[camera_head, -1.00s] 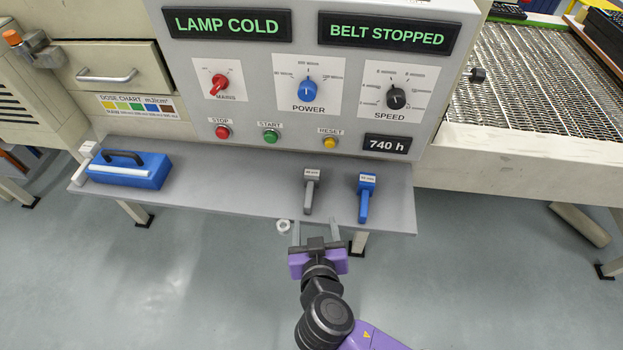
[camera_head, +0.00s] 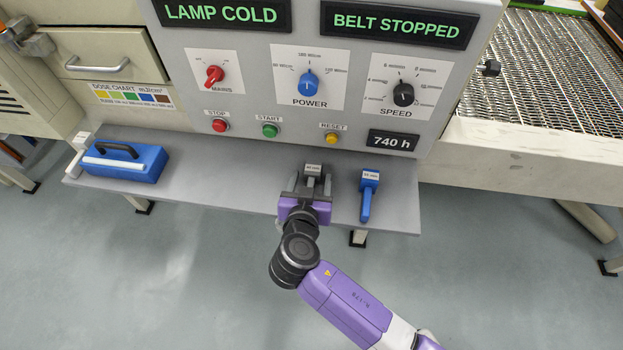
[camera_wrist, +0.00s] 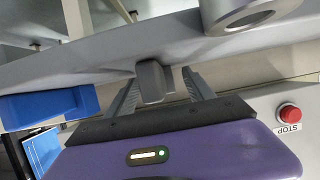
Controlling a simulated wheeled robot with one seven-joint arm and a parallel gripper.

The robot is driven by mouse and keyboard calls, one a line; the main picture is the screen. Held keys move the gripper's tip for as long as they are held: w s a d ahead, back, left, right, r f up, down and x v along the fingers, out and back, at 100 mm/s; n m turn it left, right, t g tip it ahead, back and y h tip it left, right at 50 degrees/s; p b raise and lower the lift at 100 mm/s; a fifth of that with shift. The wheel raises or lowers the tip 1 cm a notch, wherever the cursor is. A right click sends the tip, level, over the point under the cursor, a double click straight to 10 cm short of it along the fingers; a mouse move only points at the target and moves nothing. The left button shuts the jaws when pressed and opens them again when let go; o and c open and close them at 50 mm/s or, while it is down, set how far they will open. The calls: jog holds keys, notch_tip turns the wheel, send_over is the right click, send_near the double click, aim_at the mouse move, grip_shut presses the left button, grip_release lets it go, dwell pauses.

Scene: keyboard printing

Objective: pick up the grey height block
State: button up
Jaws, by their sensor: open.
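The grey height block (camera_head: 313,168) lies on the grey shelf, its pale label facing up and its handle pointing toward the front edge. My gripper (camera_head: 309,183) is open, with its fingers on either side of the block's handle. In the wrist view, the grey block's end (camera_wrist: 152,82) shows between the two fingers of my gripper (camera_wrist: 160,82). Small gaps seem to show beside it, though contact with the nearer finger is hard to judge. My gripper hides part of the handle in the head view.
A similar blue block (camera_head: 368,190) lies just right on the shelf (camera_head: 225,185). A blue case with a black handle (camera_head: 125,162) sits at the shelf's left. The control panel (camera_head: 240,105) rises behind. A grey ring (camera_wrist: 245,14) shows at the shelf edge.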

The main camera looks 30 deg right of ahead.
aim_at(311, 182)
jog(key=shift+w+d+f, duration=0.15)
jog(key=shift+w, duration=0.05)
grip_shut()
dwell(0.3)
jog(key=shift+s+r, duration=0.2)
jog(key=shift+r, duration=0.2)
jog(key=r, duration=0.6)
jog(key=shift+s+a+r, duration=0.2)
jog(key=shift+a, duration=0.1)
jog(key=s+a+b, duration=0.2)
jog(key=s+a, duration=0.9)
jog(key=s, duration=0.4)
jog(key=shift+s, duration=0.25)
